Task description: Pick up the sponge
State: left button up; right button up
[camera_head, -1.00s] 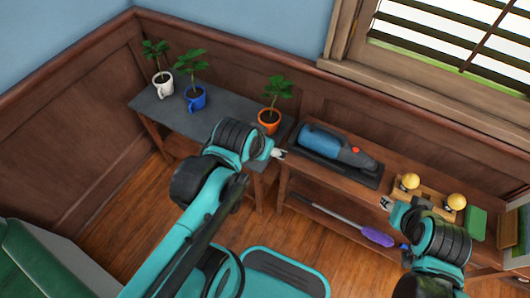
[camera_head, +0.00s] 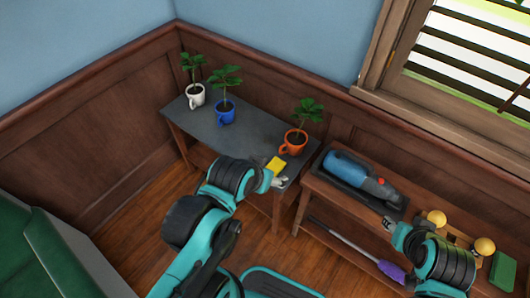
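A small flat yellow block (camera_head: 276,164), which looks like the sponge, lies on the grey tabletop (camera_head: 245,134) near its front right edge. My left gripper (camera_head: 281,182) is just in front of and below it in the picture, and appears apart from it. Its fingers are too small to tell open from shut. My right gripper (camera_head: 388,222) is at the right, beside the front edge of the wooden shelf, away from the yellow block. Its finger opening is also unclear.
An orange pot (camera_head: 293,142), a blue pot (camera_head: 225,112) and a white pot (camera_head: 196,96) hold plants on the grey table. A blue handheld vacuum (camera_head: 350,170) lies on the wooden shelf (camera_head: 320,188). Two yellow-topped items (camera_head: 484,246) and a green block (camera_head: 502,271) are farther right.

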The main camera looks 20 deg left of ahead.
aim_at(277, 165)
jog(key=j+u, duration=0.1)
jog(key=u, duration=0.2)
jog(key=j+u, duration=0.15)
jog(key=u, duration=0.15)
jog(key=l+u, duration=0.2)
jog(key=l, duration=0.15)
jog(key=k+j, duration=0.05)
